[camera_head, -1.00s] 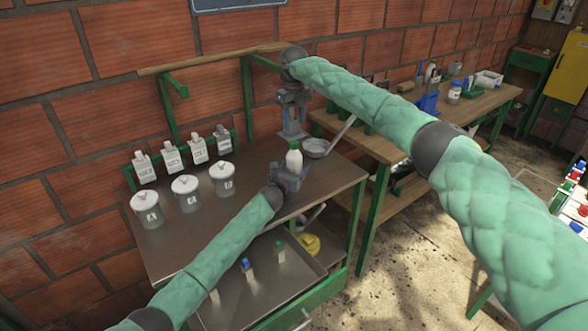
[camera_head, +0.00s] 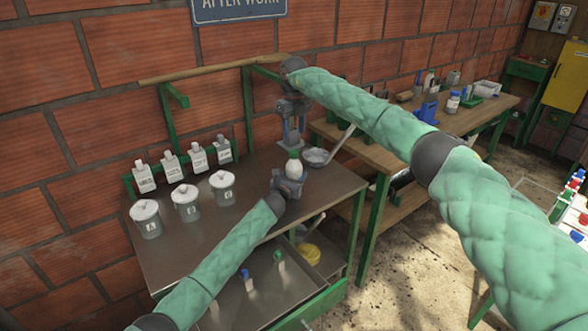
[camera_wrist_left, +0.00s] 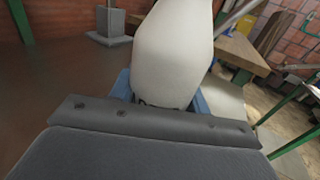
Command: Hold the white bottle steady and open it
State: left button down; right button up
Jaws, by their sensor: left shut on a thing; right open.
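The white bottle (camera_head: 293,167) stands upright with a green cap (camera_head: 293,154) on top, above the right part of the metal table. My left gripper (camera_head: 288,182) is shut around its lower part. In the left wrist view the white bottle (camera_wrist_left: 172,55) fills the middle, between the blue fingers of my left gripper (camera_wrist_left: 165,95); its top is out of that view. My right gripper (camera_head: 293,143) points down above the bottle, open, with its fingertips close to the cap. I cannot tell whether they touch it.
Several white labelled bottles (camera_head: 198,160) stand in a rack along the wall, behind lidded tins (camera_head: 186,203). A metal ladle or pan (camera_head: 316,157) lies right of the bottle. A wooden bench (camera_head: 380,149) stands to the right. The table's front left is clear.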

aim_at(294, 152)
jog(key=m, duration=0.3)
jog(key=shift+m, duration=0.4)
jog(key=m, duration=0.4)
jog(key=shift+a, duration=0.1)
jog(key=m, duration=2.3)
jog(key=shift+f, duration=4.05)
jog(key=shift+m, duration=0.3)
